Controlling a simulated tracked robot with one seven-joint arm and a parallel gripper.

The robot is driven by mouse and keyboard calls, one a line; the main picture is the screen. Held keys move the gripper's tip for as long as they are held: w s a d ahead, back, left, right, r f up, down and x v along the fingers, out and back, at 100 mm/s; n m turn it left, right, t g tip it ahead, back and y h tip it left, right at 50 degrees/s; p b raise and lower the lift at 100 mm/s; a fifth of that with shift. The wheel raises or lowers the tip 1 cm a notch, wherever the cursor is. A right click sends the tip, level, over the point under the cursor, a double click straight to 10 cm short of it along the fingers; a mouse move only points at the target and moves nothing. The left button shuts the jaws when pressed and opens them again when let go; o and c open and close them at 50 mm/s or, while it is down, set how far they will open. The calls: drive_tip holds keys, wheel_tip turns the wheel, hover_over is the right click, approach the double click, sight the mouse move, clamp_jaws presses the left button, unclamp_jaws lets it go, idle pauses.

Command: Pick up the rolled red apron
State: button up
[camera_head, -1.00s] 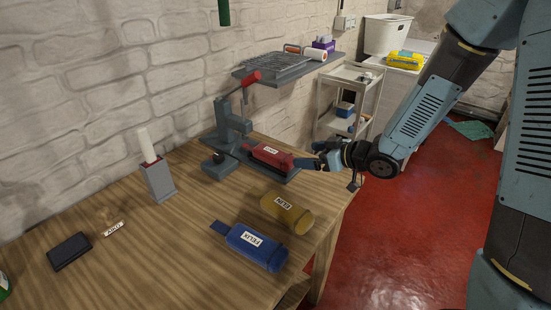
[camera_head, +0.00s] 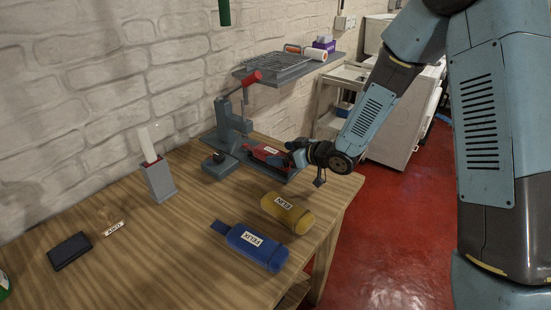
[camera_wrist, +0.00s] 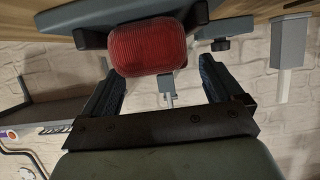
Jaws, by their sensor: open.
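The rolled red apron (camera_head: 265,152) lies on the grey base of a press on the wooden table, a white label on top. My gripper (camera_head: 289,156) is at its right end in the head view, partly covering that end. In the wrist view the apron's rounded red end (camera_wrist: 148,47) faces the camera. My open gripper (camera_wrist: 162,68) has one finger toward each side of it there, with a gap on the right. I cannot tell how far the fingertips reach along the roll.
The grey press (camera_head: 228,130) with a red-gripped lever stands just left of the apron. A yellow roll (camera_head: 287,213) and a blue roll (camera_head: 252,246) lie nearer. A grey holder (camera_head: 158,181) with a white stick stands left. A wall shelf (camera_head: 285,66) hangs behind.

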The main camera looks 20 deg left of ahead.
sight(267, 154)
drive_tip(key=x, duration=0.2)
drive_tip(key=shift+w+a+f, duration=0.15)
drive_tip(key=shift+a, duration=0.2)
drive_tip(key=c, duration=1.2)
